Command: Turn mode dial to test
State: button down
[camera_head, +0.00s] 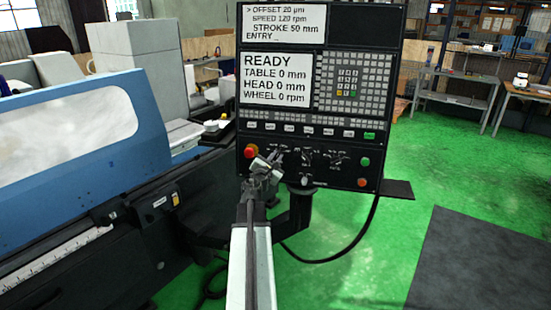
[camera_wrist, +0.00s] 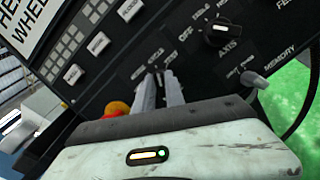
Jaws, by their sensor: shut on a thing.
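My gripper (camera_head: 266,164) reaches the lower left of the black control panel (camera_head: 222,100), just right of the red emergency stop (camera_head: 251,151). In the wrist view my gripper (camera_wrist: 160,78) has its two pale fingers close together, pressed in at the leftmost dial position and shut on the mode dial. The fingers hide the dial, so its pointer cannot be seen. Small white labels (camera_wrist: 150,58) stand around the fingertips; they are too small to read surely. The screen (camera_head: 277,78) shows READY.
The AXIS dial (camera_wrist: 216,34) is right of my fingers, and a small knob marked MEMORY (camera_wrist: 254,79) is below it. Another dial (camera_head: 338,157) and green and orange buttons (camera_head: 363,172) are farther right. The blue grinder cover (camera_head: 130,150) stands left.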

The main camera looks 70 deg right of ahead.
jog(key=m+g+p, duration=0.1)
jog(key=m, duration=0.5)
jog(key=shift+m+y, duration=0.3)
jog(key=shift+y, duration=0.1)
dwell(0.3)
jog(key=c, duration=1.4)
grip_release()
jog(key=shift+s, duration=0.1)
jog(key=a+p, duration=0.1)
jog(key=a, duration=0.6)
jog(key=shift+a+r, duration=0.25)
jog(key=shift+a, duration=0.1)
